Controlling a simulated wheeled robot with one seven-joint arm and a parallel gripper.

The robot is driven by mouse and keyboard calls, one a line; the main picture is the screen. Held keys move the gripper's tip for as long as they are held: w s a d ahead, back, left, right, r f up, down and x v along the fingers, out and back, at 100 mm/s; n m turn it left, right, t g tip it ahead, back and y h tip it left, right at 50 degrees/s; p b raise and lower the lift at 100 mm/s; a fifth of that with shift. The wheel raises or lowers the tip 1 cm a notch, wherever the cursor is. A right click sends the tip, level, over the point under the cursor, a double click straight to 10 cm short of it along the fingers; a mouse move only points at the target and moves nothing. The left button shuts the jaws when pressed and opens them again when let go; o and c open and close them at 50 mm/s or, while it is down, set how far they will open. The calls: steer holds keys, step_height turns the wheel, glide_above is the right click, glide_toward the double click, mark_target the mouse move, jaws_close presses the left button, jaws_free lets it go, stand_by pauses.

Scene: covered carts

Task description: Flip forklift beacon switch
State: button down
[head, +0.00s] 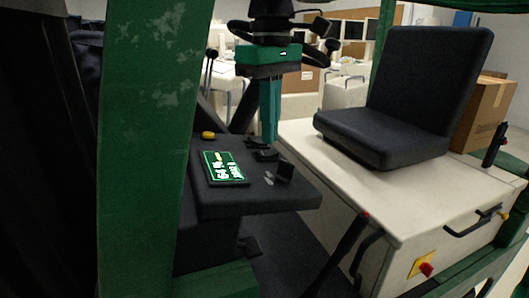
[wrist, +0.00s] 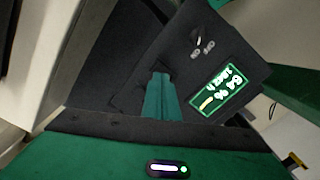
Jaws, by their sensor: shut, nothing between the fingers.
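The forklift's dark dashboard (head: 255,197) carries small black switches (head: 262,154) along its right part; I cannot tell for sure which is the beacon switch, nor its position. My gripper (head: 268,138) is shut and empty, its teal fingers pointing down just above these switches in the head view. I cannot tell whether the fingertips touch one. In the wrist view my gripper (wrist: 160,76) shows over the dashboard (wrist: 185,75), with the fingers hiding part of the panel beneath them. A lit green display (head: 224,168) lies left of the switches; it also shows in the wrist view (wrist: 217,88).
A yellow button (head: 208,135) sits at the dashboard's far left. A small black lever or key switch (head: 283,174) stands near its front right. A black seat (head: 390,115) on a pale housing (head: 395,190) is at right. A green post (head: 145,150) stands at left.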

mark_target(270, 152)
steer(key=shift+w+f, duration=0.1)
steer(key=shift+f, duration=0.25)
stand_by(0.3)
steer(key=shift+f, duration=0.3)
steer(key=shift+s+f, duration=0.2)
steer(key=shift+f, duration=0.2)
stand_by(0.3)
steer(key=shift+r, duration=0.1)
steer(key=shift+w+r, duration=0.1)
steer(key=shift+r, duration=3.35)
